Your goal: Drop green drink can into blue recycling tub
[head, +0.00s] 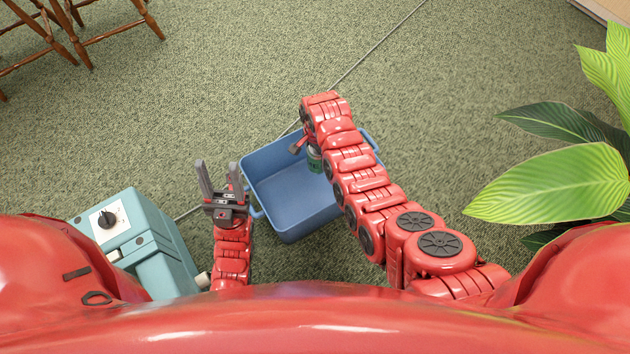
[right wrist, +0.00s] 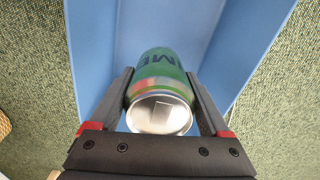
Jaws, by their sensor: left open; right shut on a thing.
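The green drink can (right wrist: 160,85) is between the fingers of my right gripper (right wrist: 162,100), its silver end toward the wrist camera. In the head view a small part of the can (head: 315,159) shows beside my right arm, over the blue recycling tub (head: 290,235). The right gripper (head: 304,145) is mostly hidden by the arm there. The tub stands on the carpet and its visible floor looks empty; the arm covers its right part. The tub's blue walls (right wrist: 95,40) also show behind the can in the right wrist view. My left gripper (head: 219,180) is open and empty, left of the tub.
A teal machine with a black dial (head: 130,225) stands at the lower left, near my left arm. A leafy plant (head: 560,185) is at the right. Wooden chair legs (head: 85,30) are at the top left. A thin cord (head: 375,48) crosses the open green carpet.

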